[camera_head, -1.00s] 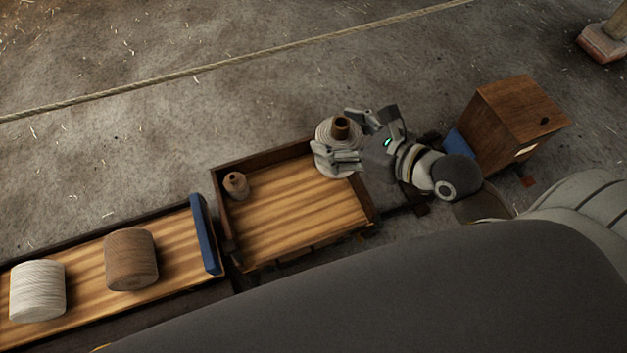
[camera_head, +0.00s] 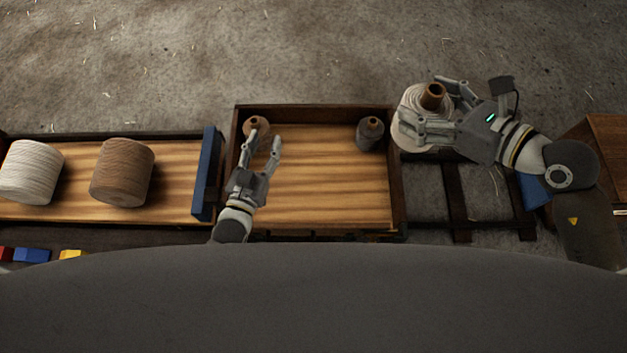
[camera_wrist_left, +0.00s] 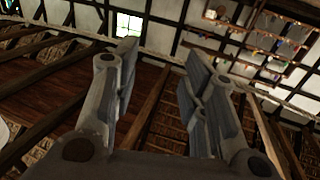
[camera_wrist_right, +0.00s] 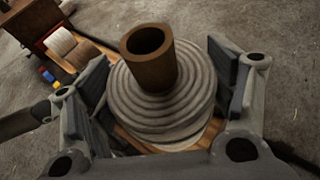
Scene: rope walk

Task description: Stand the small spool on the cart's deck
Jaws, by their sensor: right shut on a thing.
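A pale wound spool with a brown core (camera_head: 413,101) is in my right gripper (camera_head: 428,108), at the right end of the wooden cart deck (camera_head: 320,185). The right wrist view shows its ringed top and core (camera_wrist_right: 150,62) between the two fingers, roughly upright; its base is partly hidden. Two small spools stand in the deck's back corners: a brown one (camera_head: 256,125) at left and a grey one with a brown top (camera_head: 370,134) at right. My left gripper (camera_head: 262,152) is open and empty over the deck's left side, close to the brown one.
A low dark wall rims the deck. Left of it, past a blue board (camera_head: 207,172), another tray holds a white spool (camera_head: 30,172) and a brown spool (camera_head: 122,172). A slatted dark frame (camera_head: 458,205) and a wooden box (camera_head: 607,150) are at right. The deck's middle is clear.

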